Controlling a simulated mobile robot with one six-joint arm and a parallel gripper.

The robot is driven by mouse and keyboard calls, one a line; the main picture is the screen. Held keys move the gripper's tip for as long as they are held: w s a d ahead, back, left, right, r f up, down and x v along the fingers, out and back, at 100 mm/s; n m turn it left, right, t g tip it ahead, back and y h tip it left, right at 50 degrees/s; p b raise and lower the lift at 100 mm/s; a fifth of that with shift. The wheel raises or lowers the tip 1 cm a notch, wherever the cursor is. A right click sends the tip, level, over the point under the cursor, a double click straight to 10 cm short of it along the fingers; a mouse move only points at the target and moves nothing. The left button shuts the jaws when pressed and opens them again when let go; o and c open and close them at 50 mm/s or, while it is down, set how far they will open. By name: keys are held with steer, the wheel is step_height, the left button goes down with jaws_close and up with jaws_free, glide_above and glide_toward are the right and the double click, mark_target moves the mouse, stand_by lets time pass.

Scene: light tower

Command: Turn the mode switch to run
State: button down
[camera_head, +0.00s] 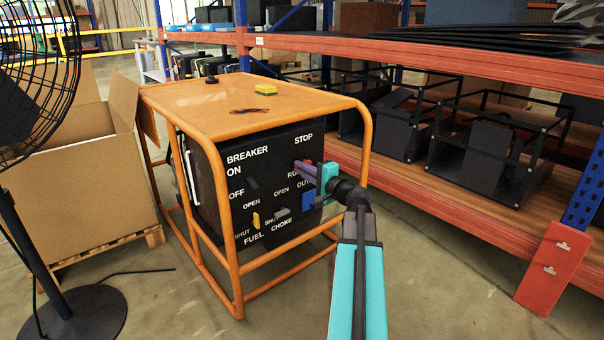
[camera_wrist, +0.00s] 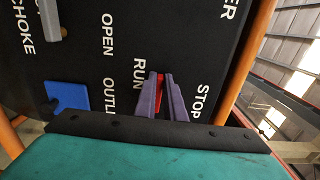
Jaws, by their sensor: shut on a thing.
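The black control panel (camera_head: 222,190) faces me on the orange-framed light tower. Its red mode switch (camera_wrist: 160,88) shows as a narrow strip between my purple fingers in the wrist view, between the words RUN and STOP. My gripper (camera_wrist: 161,80) is shut on this switch. In the head view my gripper (camera_head: 300,167) is at the panel's upper right, below STOP and beside RUN. The fingers hide most of the switch, so I cannot tell which setting it points to.
A blue outlet cover (camera_head: 307,200) is just below my gripper. A yellow fuel lever (camera_head: 256,220) and a dark breaker lever (camera_head: 252,184) are to the left. An orange rack (camera_head: 450,60) stands close on the right. A fan (camera_head: 30,90) and a cardboard box (camera_head: 90,190) stand left.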

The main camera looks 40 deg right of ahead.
steer(key=shift+f, duration=0.1)
stand_by(0.4)
steer(key=c, duration=1.8)
jaws_free()
steer(key=shift+c, duration=0.2)
steer(key=shift+s, duration=0.15)
steer(key=s+a+p, duration=0.1)
steer(key=s+p, duration=0.3)
steer(key=s, duration=0.9)
steer(key=shift+s+p, duration=0.25)
steer(key=shift+p, duration=0.15)
